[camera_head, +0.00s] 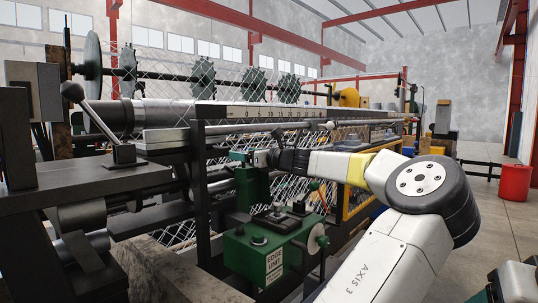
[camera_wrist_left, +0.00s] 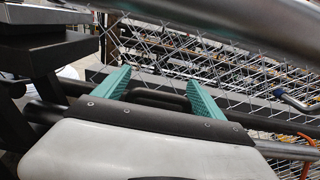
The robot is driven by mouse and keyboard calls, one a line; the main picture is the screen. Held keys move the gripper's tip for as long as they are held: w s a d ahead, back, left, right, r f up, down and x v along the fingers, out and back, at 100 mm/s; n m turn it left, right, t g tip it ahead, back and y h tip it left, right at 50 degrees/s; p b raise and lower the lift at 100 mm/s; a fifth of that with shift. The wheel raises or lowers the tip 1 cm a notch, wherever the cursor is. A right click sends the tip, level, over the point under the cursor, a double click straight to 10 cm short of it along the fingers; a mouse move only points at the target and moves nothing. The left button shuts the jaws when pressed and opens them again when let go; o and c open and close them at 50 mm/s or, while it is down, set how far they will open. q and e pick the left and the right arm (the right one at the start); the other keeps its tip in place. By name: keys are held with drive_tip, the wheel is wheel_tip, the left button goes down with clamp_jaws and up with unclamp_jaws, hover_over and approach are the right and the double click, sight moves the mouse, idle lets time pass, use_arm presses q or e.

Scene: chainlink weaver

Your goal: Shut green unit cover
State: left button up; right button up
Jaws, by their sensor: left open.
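The green edge unit (camera_head: 268,248) stands at the lower middle of the head view, with a white "EDGE UNIT" label on its front. A tall green upright part (camera_head: 251,187) rises at its back; I cannot tell for sure whether it is the cover.
Chain-link mesh (camera_wrist_left: 235,75) and thick metal bars lie beyond the left gripper.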

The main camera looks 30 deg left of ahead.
use_arm(q)
drive_tip(key=shift+a, duration=0.1)
clamp_jaws()
drive_tip(key=c, duration=1.7)
unclamp_jaws()
drive_tip(key=v, duration=0.2)
drive_tip(key=r+v, duration=0.1)
drive_tip(key=v, duration=0.5)
drive_tip(key=shift+s+d+r, duration=0.1)
drive_tip(key=shift+d+r, duration=0.1)
drive_tip(key=shift+r, duration=0.15)
drive_tip(key=shift+c, duration=0.2)
drive_tip(key=o, duration=0.7)
drive_tip(key=shift+a+f, duration=0.1)
drive_tip(key=shift+a, duration=0.1)
drive_tip(key=o, duration=1)
drive_tip(key=shift+o, duration=0.2)
drive_tip(key=shift+d, duration=0.1)
drive_tip(key=shift+f, duration=0.1)
